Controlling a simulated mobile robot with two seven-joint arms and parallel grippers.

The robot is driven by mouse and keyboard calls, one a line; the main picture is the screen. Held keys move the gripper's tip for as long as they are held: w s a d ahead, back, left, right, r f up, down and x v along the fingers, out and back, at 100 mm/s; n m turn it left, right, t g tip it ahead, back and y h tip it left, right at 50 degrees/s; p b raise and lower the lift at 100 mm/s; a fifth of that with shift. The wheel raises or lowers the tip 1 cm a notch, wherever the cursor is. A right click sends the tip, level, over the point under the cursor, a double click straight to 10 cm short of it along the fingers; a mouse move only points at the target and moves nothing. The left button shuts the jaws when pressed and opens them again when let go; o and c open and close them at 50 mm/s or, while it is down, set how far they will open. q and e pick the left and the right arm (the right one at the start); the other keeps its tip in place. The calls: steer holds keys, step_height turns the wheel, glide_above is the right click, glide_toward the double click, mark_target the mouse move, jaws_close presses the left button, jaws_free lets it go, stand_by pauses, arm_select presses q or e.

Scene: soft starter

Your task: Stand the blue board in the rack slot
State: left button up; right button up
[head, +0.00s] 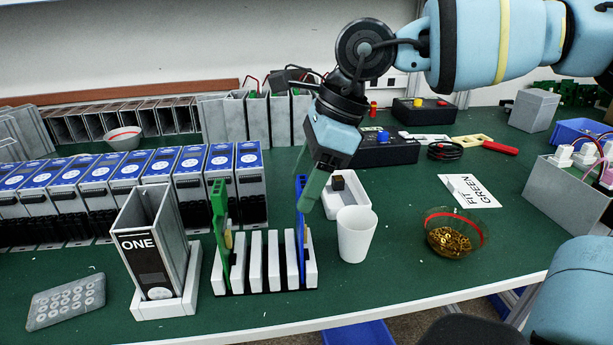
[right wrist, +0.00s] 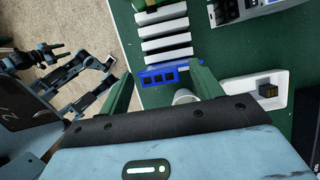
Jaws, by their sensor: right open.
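The white slotted rack (head: 257,268) stands near the table's front edge. The blue board (head: 301,235) stands upright at the right end of the rack, its lower edge down between the last white bars. It also shows in the right wrist view (right wrist: 160,77), seen from above with dark square ports along its edge. A green board (head: 219,235) stands at the left end of the rack. My right gripper (head: 312,190) is open at the top of the blue board; in the wrist view the board lies between its green fingers (right wrist: 160,70). Contact cannot be told.
A white cup (head: 355,233) stands close to the right of the rack, with a white tray (head: 361,200) behind it. A bowl of brass parts (head: 452,236) is farther right. A box marked ONE (head: 148,255) stands left; blue-topped modules (head: 130,172) line up behind.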

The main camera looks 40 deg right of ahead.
steer(key=v, duration=0.2)
steer(key=shift+r, duration=0.25)
arm_select(q)
steer(key=shift+w+r+t, duration=0.15)
steer(key=shift+w+r, duration=0.2)
steer(key=shift+w, duration=0.25)
steer(key=shift+w+r+t, duration=0.15)
steer(key=shift+w+r, duration=0.2)
steer(key=shift+w, duration=0.2)
arm_select(e)
steer(key=shift+v, duration=2.7)
steer(key=shift+f, duration=0.1)
